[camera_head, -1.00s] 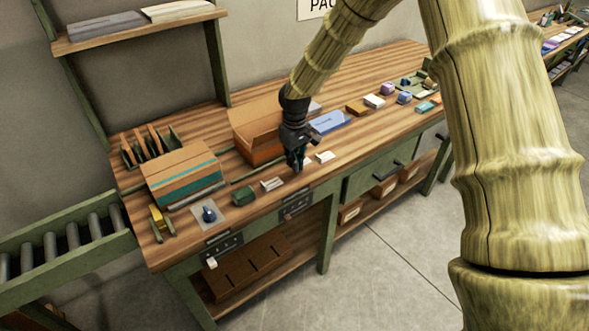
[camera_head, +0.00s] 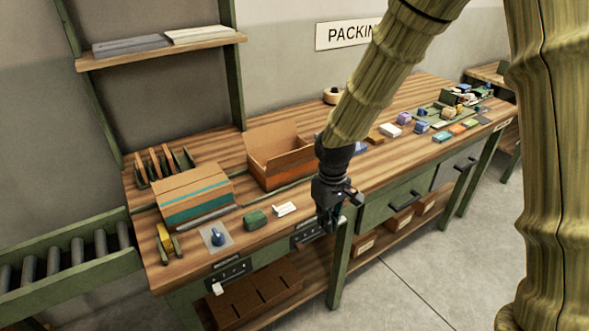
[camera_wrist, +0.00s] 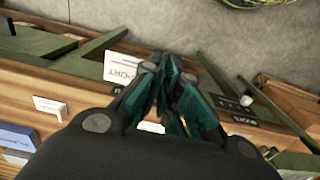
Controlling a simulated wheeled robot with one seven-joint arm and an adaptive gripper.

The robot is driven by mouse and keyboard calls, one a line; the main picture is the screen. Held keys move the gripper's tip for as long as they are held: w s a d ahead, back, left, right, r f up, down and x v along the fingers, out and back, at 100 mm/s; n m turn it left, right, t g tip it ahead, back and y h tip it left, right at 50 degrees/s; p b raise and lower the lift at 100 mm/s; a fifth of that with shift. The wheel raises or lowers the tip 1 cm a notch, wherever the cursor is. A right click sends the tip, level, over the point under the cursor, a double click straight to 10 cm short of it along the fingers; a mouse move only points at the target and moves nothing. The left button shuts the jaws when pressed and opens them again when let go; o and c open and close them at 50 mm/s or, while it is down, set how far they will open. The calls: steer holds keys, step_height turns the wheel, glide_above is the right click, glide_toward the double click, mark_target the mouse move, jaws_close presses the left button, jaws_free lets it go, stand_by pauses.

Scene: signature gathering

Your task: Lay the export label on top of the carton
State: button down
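The export label (camera_wrist: 121,67) is a small white card with "PORT" readable in the wrist view. It sticks out beside my fingertips, and the fingers hide its other end. My gripper (camera_head: 328,228) is shut on it, over the bench's front edge; the teal fingers (camera_wrist: 167,72) are close together in the wrist view. A bit of white shows beside the fingertips in the head view. The closed cardboard carton (camera_head: 190,192) with a teal stripe sits on the bench to the left of my gripper. Its brown top is bare.
An open cardboard box (camera_head: 283,168) stands behind, between carton and arm. A divider rack (camera_head: 160,168) stands behind the carton. Small items fill the right side.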

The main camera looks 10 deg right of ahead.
steer(key=a+f+m, duration=0.2)
steer(key=f, duration=0.6)
steer(key=s+a+f+m, duration=0.1)
steer(key=a+f+m, duration=0.1)
steer(key=f, duration=0.6)
steer(key=shift+s, duration=0.3)
